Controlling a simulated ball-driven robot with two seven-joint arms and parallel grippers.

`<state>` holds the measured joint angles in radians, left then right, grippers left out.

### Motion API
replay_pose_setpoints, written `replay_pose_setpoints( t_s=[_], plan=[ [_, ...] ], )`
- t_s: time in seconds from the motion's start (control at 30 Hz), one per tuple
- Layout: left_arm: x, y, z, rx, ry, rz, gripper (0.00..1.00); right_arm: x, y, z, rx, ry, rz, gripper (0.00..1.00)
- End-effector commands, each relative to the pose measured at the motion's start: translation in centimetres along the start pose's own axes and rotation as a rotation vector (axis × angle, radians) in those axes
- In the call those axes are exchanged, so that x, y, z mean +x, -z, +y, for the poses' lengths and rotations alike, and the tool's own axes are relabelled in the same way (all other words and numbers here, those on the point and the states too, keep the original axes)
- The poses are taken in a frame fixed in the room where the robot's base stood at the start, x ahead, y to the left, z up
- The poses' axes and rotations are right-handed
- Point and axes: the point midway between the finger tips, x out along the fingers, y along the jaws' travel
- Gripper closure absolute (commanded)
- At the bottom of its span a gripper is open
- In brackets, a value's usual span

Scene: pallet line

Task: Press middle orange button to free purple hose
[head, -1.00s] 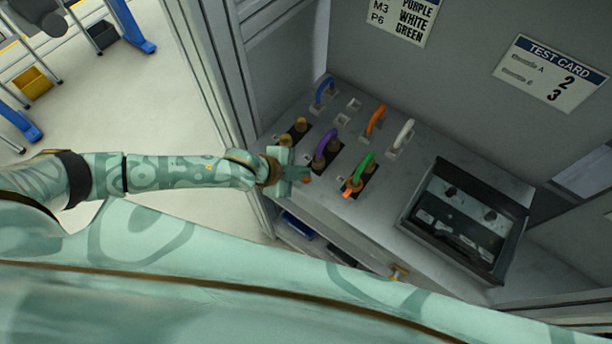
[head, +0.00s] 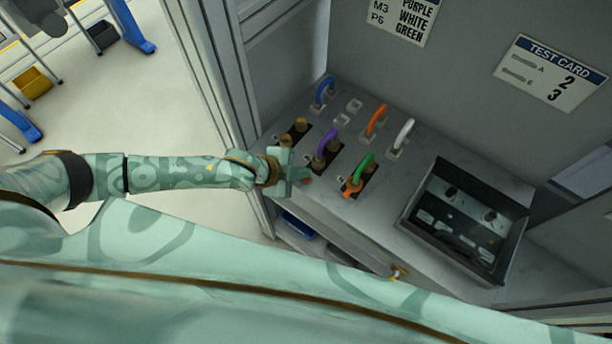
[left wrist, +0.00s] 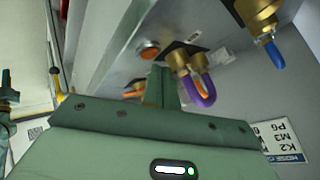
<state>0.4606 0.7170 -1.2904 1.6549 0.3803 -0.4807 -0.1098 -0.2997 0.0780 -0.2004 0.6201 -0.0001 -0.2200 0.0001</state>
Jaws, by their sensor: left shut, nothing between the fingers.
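The purple hose (head: 325,144) is a short loop on brass fittings on a black plate on the grey bench panel. It also shows in the left wrist view (left wrist: 202,94), right of my fingers. My left gripper (head: 304,173) is shut and empty just in front of the purple hose's plate. An orange button (head: 307,181) shows beside its fingertips in the head view. In the left wrist view, an orange button in a metal ring (left wrist: 148,50) lies just left of and beyond my fingertips (left wrist: 164,71). I cannot tell whether the fingers touch a button. My right gripper is out of view.
Blue (head: 323,91), orange (head: 376,120), white (head: 403,134) and green (head: 363,167) hoses stand nearby on the panel. A dark open tray (head: 427,193) is at the right. A test card (head: 552,74) hangs on the back wall.

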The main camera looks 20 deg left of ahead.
Motion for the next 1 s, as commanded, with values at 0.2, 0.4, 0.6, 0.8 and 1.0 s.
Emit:
replay_pose_setpoints(
  t_s=[0.2, 0.4, 0.6, 0.8, 1.0],
  plan=[
    [0.40, -0.27, 0.29, 0.000, 0.000, 0.000, 1.00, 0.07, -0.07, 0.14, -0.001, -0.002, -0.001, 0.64],
    [0.38, -0.27, 0.29, 0.000, 0.000, 0.000, 1.00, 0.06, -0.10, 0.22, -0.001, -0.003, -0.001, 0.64],
    [0.45, -0.33, 0.35, 0.000, 0.000, 0.000, 1.00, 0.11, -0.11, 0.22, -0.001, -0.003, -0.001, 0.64],
    [0.62, -0.45, 0.47, 0.000, 0.000, 0.000, 1.00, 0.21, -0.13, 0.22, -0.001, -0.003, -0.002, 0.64],
    [0.79, -0.58, 0.59, 0.000, 0.000, 0.000, 1.00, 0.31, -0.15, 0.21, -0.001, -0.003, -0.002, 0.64]
  ],
)
